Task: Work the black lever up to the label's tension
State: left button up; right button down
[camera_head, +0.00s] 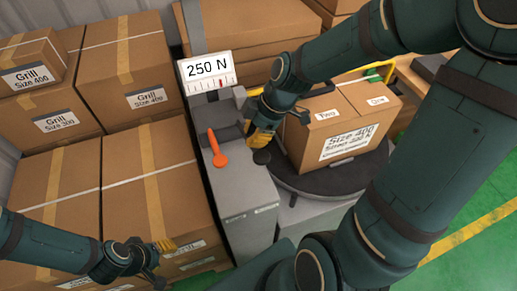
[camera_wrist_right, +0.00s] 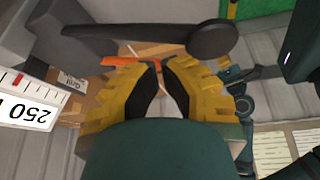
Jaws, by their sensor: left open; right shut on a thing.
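The black lever ends in a round knob (camera_head: 262,157) on the grey machine (camera_head: 247,200); its arm also shows in the right wrist view (camera_wrist_right: 150,43). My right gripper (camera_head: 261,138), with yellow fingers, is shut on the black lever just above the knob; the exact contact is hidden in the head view. In the right wrist view its fingertips (camera_wrist_right: 161,66) are close together beside the lever arm. The display (camera_head: 208,68) reads 250 N, with a red mark on its scale. The label (camera_head: 348,142) reads Size 400 and a blurred tension, apparently 400 N. My left gripper (camera_head: 160,258) is open and empty.
An orange lever (camera_head: 218,148) is on the machine left of the black one. The labelled carton (camera_head: 312,128) sits on a dark round turntable (camera_head: 310,185). Stacked Grill cartons (camera_head: 125,65) fill the left side. Green floor (camera_head: 465,215) lies open at right.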

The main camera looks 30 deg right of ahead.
aim_at(256, 152)
jog(key=shift+s+a+f+b, duration=0.1)
jog(key=shift+s+f+b, duration=0.2)
jog(key=shift+f+b, duration=0.45)
jog(key=shift+s+a+f+b, duration=0.1)
jog(key=shift+s+f+b, duration=0.25)
jog(key=shift+f+b, duration=0.35)
jog(key=shift+s+a+f+b, duration=0.1)
jog(key=shift+s+f+b, duration=0.2)
jog(key=shift+f+b, duration=0.45)
dwell(2.3)
jog(key=shift+s+f+b, duration=0.25)
jog(key=shift+f+b, duration=0.1)
jog(key=shift+f, duration=0.15)
jog(key=shift+s+f+b, duration=0.2)
jog(key=shift+f+b, duration=0.1)
jog(key=shift+f, duration=0.15)
dwell(1.2)
dwell(0.5)
jog(key=shift+w+d+r+p, duration=0.1)
jog(key=shift+w+r+p, duration=0.4)
jog(key=shift+r+p, duration=0.5)
jog(key=shift+w+d+r+p, duration=0.15)
jog(key=shift+w+r+p, duration=0.45)
jog(key=shift+r, duration=0.8)
jog(key=shift+w+d+r+p, duration=0.1)
jog(key=shift+w+r+p, duration=0.3)
jog(key=shift+r+p, duration=0.65)
